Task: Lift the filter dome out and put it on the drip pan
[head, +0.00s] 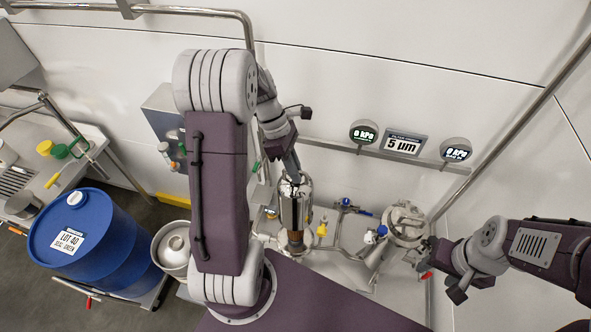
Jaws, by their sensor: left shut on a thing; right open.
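My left gripper (292,178) is shut on the top of the filter dome (296,208), a shiny steel cylinder, in the middle of the head view. The dome stands upright. A brown, amber-like cylinder (296,238) shows directly below its lower edge; I cannot tell how far the dome still covers it. My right gripper (424,258) is open and empty, at the lower right beside a steel vessel with a clamped lid (407,222). I cannot make out the drip pan for certain. My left arm hides part of the area left of the dome.
Pipework with a blue-handled valve (346,204) and a yellow fitting (322,228) lies between dome and vessel. Two 0 kPa gauges (364,132) (456,150) and a 5 µm sign (404,145) are on the wall. A blue drum (95,245) stands left.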

